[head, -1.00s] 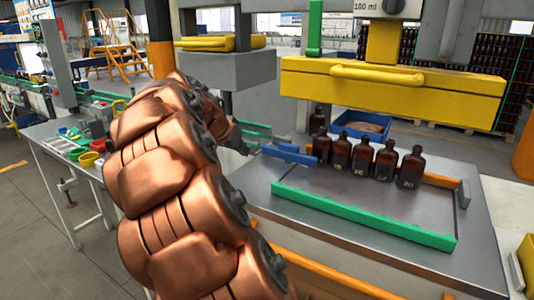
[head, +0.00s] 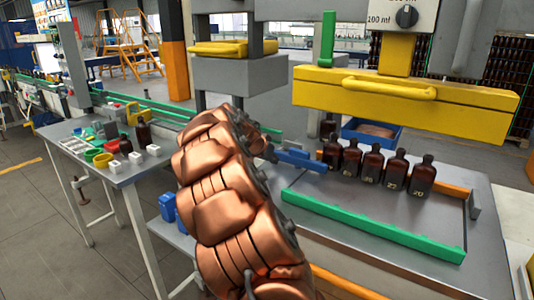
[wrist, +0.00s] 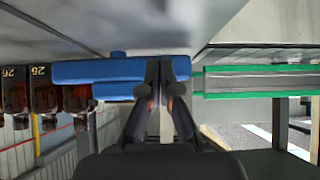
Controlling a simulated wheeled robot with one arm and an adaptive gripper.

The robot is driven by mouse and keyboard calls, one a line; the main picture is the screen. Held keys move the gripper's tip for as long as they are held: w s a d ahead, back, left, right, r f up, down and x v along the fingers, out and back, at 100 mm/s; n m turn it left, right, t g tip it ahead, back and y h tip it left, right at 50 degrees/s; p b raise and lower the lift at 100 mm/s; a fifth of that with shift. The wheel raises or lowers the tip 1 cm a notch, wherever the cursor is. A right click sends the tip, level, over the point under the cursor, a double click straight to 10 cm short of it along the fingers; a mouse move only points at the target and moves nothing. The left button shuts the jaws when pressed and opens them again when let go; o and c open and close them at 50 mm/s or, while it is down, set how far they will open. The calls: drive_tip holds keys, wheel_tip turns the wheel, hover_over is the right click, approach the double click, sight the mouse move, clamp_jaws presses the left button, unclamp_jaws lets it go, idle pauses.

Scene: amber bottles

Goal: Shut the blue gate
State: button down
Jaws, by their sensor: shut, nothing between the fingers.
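The blue gate (head: 300,158) is a short blue bar at the left end of the bottle row, on the metal table. In the wrist view, which appears upside down, the gate (wrist: 95,72) runs level across the middle, its right part behind my fingers. My gripper (wrist: 162,72) is shut and empty, its fingertips overlapping the gate in the picture; I cannot tell whether they touch it. In the head view my copper arm hides most of the gripper. Amber bottles (head: 371,165) with numbers stand upright in a row right of the gate.
A green rail (head: 370,224) runs along the front of the metal table (head: 400,205). A yellow press head (head: 400,95) hangs above the bottles. A blue bin (head: 372,133) stands behind them. A side table (head: 125,172) with small items is at left.

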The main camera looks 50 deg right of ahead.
sight(282, 158)
drive_tip(key=shift+d+r+p, duration=0.1)
drive_tip(key=shift+d+p, duration=0.35)
drive_tip(key=shift+d, duration=1.2)
